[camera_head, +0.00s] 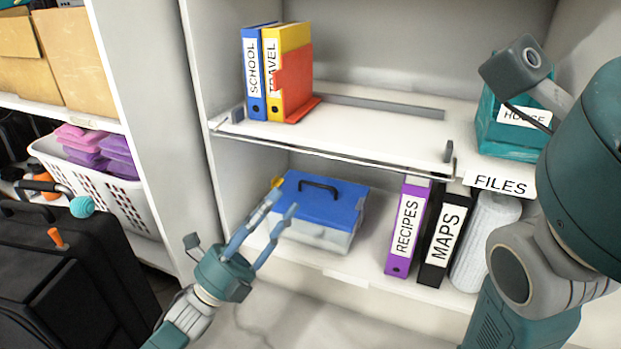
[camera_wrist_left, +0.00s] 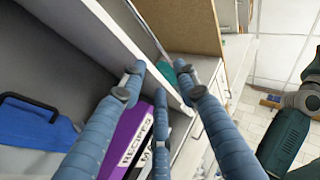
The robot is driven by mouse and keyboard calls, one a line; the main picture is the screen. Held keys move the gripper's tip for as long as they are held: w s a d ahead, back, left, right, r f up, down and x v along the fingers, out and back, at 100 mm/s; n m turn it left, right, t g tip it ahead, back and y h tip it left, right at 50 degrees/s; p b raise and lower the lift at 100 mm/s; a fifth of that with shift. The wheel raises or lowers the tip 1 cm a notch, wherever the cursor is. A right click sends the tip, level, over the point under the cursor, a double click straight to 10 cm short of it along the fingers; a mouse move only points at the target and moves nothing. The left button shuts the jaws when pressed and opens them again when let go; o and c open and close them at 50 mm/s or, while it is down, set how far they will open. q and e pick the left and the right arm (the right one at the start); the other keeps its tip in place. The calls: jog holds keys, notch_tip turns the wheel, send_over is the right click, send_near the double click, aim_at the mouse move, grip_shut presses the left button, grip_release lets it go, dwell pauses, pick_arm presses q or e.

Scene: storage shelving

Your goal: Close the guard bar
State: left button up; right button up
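The guard bar (camera_head: 335,157) appears as a thin metal rail along the front edge of the upper shelf, low against the edge. Small grey brackets stand at its left end (camera_head: 236,114) and right end (camera_head: 448,151). My left gripper (camera_head: 284,199) is open and empty, below the bar and in front of the blue-lidded toolbox. Its spread fingers also show in the left wrist view (camera_wrist_left: 160,80), near the shelf edge. My right arm fills the right side of the head view; its gripper fingers do not show.
Blue and yellow binders in a red bookend (camera_head: 293,82) stand at the upper shelf's left. A teal HOUSE box (camera_head: 500,127) is at right. Below are the toolbox (camera_head: 325,200), the RECIPES binder (camera_head: 407,228) and the MAPS binder (camera_head: 445,236). A black suitcase (camera_head: 70,275) stands left.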

pick_arm(q)
jog(key=b+x, duration=0.4)
jog(key=x, duration=0.6)
jog(key=shift+d+r, duration=0.15)
jog(key=shift+w, duration=0.1)
jog(key=shift+c, duration=0.3)
grip_shut()
